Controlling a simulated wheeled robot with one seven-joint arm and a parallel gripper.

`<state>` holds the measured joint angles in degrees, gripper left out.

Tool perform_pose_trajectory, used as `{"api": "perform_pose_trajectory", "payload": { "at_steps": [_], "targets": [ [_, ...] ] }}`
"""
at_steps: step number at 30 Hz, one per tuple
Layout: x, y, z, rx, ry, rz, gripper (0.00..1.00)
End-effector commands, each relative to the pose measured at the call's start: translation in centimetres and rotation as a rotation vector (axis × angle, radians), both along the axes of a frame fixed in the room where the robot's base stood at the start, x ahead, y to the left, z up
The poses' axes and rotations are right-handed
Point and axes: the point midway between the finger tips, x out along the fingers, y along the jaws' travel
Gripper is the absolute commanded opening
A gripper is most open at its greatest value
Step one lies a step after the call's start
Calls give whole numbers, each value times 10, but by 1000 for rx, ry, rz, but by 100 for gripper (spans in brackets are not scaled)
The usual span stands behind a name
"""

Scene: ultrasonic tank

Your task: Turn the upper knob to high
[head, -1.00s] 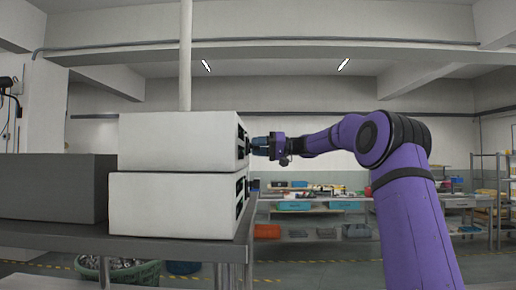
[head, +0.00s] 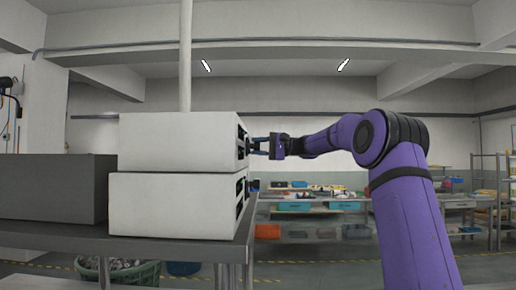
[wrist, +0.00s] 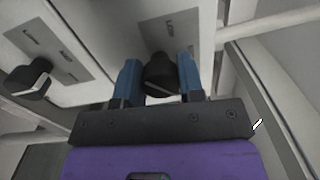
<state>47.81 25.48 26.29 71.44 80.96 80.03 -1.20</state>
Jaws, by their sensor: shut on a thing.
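Two white boxes are stacked at the table's right end in the head view. My gripper (head: 251,145) reaches from the right to the front of the upper box (head: 180,141). In the wrist view its two blue fingers (wrist: 159,78) are shut on the black upper knob (wrist: 160,74), one on each side. The second black knob (wrist: 28,80), with a pale pointer line, sits on the other panel at the left of the wrist view. The lower box (head: 175,205) is beneath the upper one.
A dark grey box (head: 50,187) stands left of the stack on the grey table (head: 130,243). A green basket of scraps (head: 125,272) is below. Shelves with bins (head: 310,205) stand far behind. Space right of the boxes is open apart from my arm.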

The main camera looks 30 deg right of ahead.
Motion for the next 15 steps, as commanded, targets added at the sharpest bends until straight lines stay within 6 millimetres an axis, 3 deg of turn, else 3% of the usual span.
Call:
{"api": "perform_pose_trajectory", "payload": {
  "at_steps": [15],
  "targets": [
    [0,-1,-1,115,171,-1,12]
  ]
}}
